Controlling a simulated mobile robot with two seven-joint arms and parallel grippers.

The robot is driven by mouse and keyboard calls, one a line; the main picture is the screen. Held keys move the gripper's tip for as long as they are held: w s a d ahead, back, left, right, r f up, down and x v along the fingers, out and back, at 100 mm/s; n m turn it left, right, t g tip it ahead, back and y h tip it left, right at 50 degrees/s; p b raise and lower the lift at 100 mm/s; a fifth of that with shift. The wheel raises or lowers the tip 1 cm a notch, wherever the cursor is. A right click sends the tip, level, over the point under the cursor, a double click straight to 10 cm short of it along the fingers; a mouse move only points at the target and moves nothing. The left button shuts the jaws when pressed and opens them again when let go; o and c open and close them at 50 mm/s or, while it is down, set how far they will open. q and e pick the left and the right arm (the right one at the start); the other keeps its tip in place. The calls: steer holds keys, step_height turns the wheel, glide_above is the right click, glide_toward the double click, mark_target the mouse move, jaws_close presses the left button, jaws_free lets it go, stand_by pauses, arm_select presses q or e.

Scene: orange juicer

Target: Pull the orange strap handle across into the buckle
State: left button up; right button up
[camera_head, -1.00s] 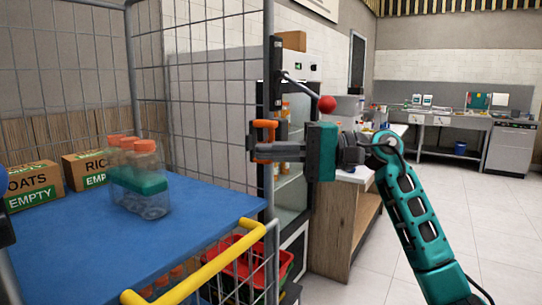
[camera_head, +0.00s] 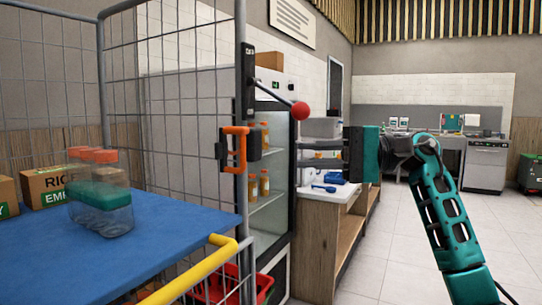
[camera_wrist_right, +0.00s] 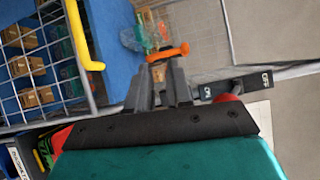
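The orange strap handle (camera_head: 240,148) is a C-shaped loop beside the cage's front post. Black blocks sit on both sides of it at the post (camera_head: 254,146); I cannot tell which is the buckle. My right gripper (camera_head: 299,155) is to the right of the handle, pointing left at it, with a clear gap between. Its fingers are apart and hold nothing. In the right wrist view, the orange handle (camera_wrist_right: 167,52) lies just beyond the fingertips (camera_wrist_right: 163,72). My left gripper is out of view.
A lever with a red ball (camera_head: 300,111) sticks out above the handle, above my right fingers. The cage's blue shelf (camera_head: 150,240) carries clear bottles (camera_head: 100,205) and boxes. A yellow bar (camera_head: 190,275) is in front. A counter (camera_head: 330,195) stands behind my gripper.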

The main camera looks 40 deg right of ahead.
mark_target(243, 163)
steer(key=shift+o, duration=0.7)
steer(key=shift+d+f+m+t+h, duration=0.1)
steer(key=shift+m+t+h, duration=0.1)
steer(key=shift+m, duration=0.35)
steer(key=shift+f+m+t+h, duration=0.1)
steer(key=shift+m+h, duration=0.1)
steer(key=shift+m, duration=0.35)
steer(key=shift+w+a+r+m+t+h+p, duration=0.25)
steer(key=shift+w+a+m+t+h+p, duration=0.45)
steer(key=shift+w+a+m, duration=1.65)
steer(key=shift+w+a+r+m+t+h+p, duration=0.25)
steer(key=shift+w+a+m+t+h+p, duration=0.4)
steer(key=shift+m, duration=3.25)
steer(key=shift+w+a+r+m+t+h+p, duration=0.25)
steer(key=shift+w+a+m+t+h+p, duration=0.9)
steer(key=shift+m, duration=2)
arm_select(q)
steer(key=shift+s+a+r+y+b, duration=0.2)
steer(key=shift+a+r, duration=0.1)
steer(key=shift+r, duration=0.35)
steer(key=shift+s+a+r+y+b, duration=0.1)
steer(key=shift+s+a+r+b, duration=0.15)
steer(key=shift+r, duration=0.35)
arm_select(e)
steer(key=shift+w+a+g+y, duration=0.2)
steer(key=shift+w+g+y, duration=0.3)
